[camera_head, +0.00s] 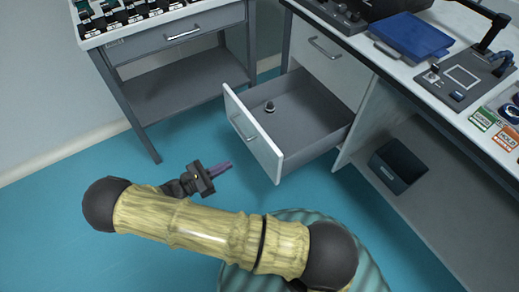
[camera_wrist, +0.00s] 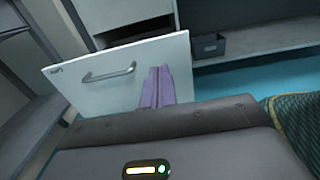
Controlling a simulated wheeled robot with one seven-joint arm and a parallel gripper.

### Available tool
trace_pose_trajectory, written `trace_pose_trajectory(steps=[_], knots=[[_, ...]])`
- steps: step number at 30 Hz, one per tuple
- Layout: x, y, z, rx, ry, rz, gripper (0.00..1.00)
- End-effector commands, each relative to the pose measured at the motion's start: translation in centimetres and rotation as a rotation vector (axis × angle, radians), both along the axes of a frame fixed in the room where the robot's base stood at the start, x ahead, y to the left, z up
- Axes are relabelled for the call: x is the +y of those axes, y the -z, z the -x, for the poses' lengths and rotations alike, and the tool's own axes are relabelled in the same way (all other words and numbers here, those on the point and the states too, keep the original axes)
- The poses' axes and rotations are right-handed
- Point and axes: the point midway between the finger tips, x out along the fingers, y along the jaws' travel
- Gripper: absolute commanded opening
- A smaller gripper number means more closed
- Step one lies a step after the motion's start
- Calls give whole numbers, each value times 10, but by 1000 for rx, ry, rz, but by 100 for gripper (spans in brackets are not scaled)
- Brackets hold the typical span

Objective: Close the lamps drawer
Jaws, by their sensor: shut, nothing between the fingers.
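The lamps drawer (camera_head: 310,108) is pulled out from the cabinet under the right-hand table. Its white front (camera_head: 254,136) has a grey bar handle (camera_head: 243,127), and a small dark round part (camera_head: 270,106) sits inside on its floor. My gripper (camera_head: 229,165) is below and in front of the drawer front in the head view, with its purple fingers together and empty. In the wrist view the purple fingers (camera_wrist: 158,85) overlap the right part of the drawer front (camera_wrist: 125,75), to the right of its handle (camera_wrist: 108,74). I cannot tell whether they touch it.
A closed upper drawer (camera_head: 325,55) is above the open one. A grey side table (camera_head: 175,75) with its own drawer stands at left. A dark bin (camera_head: 398,165) sits on the low shelf at right. Blue floor (camera_head: 110,180) is free in front of the drawer.

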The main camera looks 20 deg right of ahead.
Motion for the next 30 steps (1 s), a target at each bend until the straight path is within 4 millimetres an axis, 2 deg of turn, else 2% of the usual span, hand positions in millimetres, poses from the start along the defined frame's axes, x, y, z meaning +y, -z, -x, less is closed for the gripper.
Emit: trace_pose_trajectory(steps=[5,8,24,30], knots=[[-7,0,-2,0,2,0,0],[-17,1,-4,-1,4,1,0],[-107,2,-28,1,5,1,0],[-131,2,-34,1,3,-2,0]])
